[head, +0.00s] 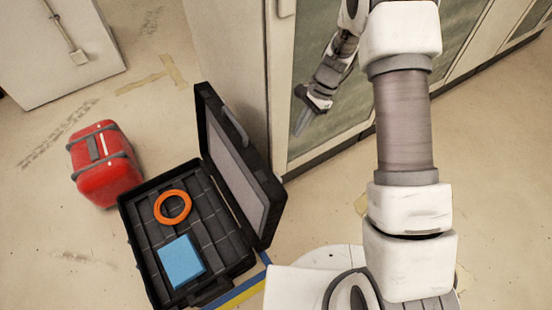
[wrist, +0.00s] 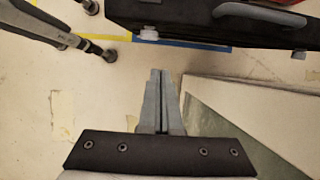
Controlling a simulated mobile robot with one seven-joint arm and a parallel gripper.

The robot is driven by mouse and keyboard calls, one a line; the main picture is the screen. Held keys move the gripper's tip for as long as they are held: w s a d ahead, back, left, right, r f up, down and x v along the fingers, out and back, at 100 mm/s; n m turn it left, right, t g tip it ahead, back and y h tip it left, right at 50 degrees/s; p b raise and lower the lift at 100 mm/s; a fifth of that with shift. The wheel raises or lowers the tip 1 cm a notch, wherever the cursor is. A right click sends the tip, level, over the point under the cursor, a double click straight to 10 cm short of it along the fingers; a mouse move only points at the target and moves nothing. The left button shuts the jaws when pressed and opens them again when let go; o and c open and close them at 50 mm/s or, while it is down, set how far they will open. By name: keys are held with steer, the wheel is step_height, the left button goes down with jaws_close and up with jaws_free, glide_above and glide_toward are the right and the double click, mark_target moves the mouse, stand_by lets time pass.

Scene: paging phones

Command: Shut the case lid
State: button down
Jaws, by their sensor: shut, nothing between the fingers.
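The black case (head: 208,218) lies open on the floor in the head view. Its lid (head: 232,165) stands raised on the right side of the base, grey lining facing left. An orange ring (head: 160,209) and a blue block (head: 182,262) lie inside. My gripper (head: 302,122) is right of and beyond the lid, apart from it, in front of the glass-fronted cabinet. In the wrist view my gripper (wrist: 158,74) has its fingers together and empty. The black case lid (wrist: 190,14) with its handle (wrist: 260,14) crosses the top there, beyond the fingertips.
A red box (head: 103,165) sits left of the case. The cabinet (head: 232,55) stands close behind the lid and my gripper. Blue and yellow tape (head: 245,290) marks the floor by the case.

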steer(key=s+a+f+b, duration=0.2)
steer(key=s+a+f, duration=0.2)
steer(key=f, duration=0.5)
steer(key=shift+s+a+b, duration=0.4)
steer(key=shift+a, duration=0.85)
steer(key=shift+a, duration=0.1)
